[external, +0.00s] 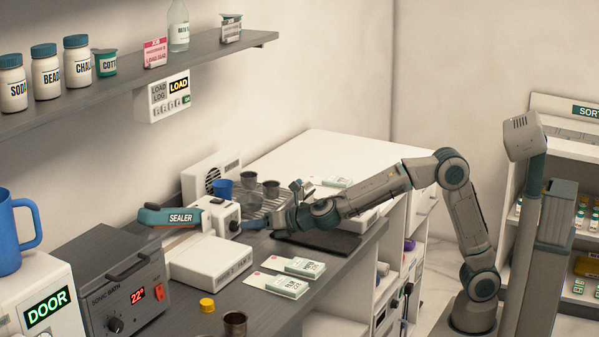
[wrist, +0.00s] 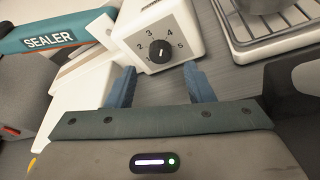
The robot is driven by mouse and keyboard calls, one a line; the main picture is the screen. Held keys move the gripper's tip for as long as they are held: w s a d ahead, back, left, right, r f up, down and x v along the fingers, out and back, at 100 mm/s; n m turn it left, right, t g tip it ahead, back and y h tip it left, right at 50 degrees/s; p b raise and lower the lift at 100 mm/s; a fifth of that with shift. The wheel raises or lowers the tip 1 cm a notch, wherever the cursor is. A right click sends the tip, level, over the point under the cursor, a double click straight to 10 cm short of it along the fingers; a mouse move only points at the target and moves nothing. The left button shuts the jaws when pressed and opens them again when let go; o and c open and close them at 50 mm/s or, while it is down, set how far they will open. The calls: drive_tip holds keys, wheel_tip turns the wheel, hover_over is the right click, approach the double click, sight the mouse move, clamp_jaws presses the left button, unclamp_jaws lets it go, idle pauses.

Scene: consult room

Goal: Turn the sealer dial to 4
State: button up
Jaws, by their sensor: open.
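The sealer (external: 180,216) has a teal arm with its name on it and a white control box; the arm also shows at the upper left of the wrist view (wrist: 50,38). The black round dial (wrist: 160,51) is on the box's front face, ringed by printed numbers. Its pointer mark is too small to read surely. My gripper (wrist: 159,69) is open and empty, its two blue fingers apart below the dial, one to each side. The fingers appear short of the knob; I cannot tell the exact gap. In the external view my gripper (external: 247,224) is just right of the box.
A wire rack (wrist: 270,25) with dark cups stands close to the right of the box. The sonic bath (external: 120,285), a yellow cap (external: 207,305) and flat packets (external: 287,285) lie nearer the front of the counter.

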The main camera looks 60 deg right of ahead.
sight(237, 226)
drive_tip(key=v, duration=1)
drive_tip(key=shift+s+p, duration=0.1)
drive_tip(key=shift+p, duration=0.2)
drive_tip(key=w+a+f+n+h+p, duration=0.1)
drive_tip(key=w+p, duration=0.3)
drive_tip(key=p, duration=0.3)
drive_tip(key=w+a+f+n+h+p, duration=0.1)
drive_tip(key=w+p, duration=0.4)
drive_tip(key=p, duration=0.2)
drive_tip(key=w+a+f+n+h+p, duration=0.1)
drive_tip(key=w+p, duration=0.3)
drive_tip(key=p, duration=0.4)
drive_tip(key=shift+w+f+g, duration=0.25)
drive_tip(key=shift+f+g, duration=0.05)
drive_tip(key=shift+f, duration=0.05)
drive_tip(key=c, duration=1)
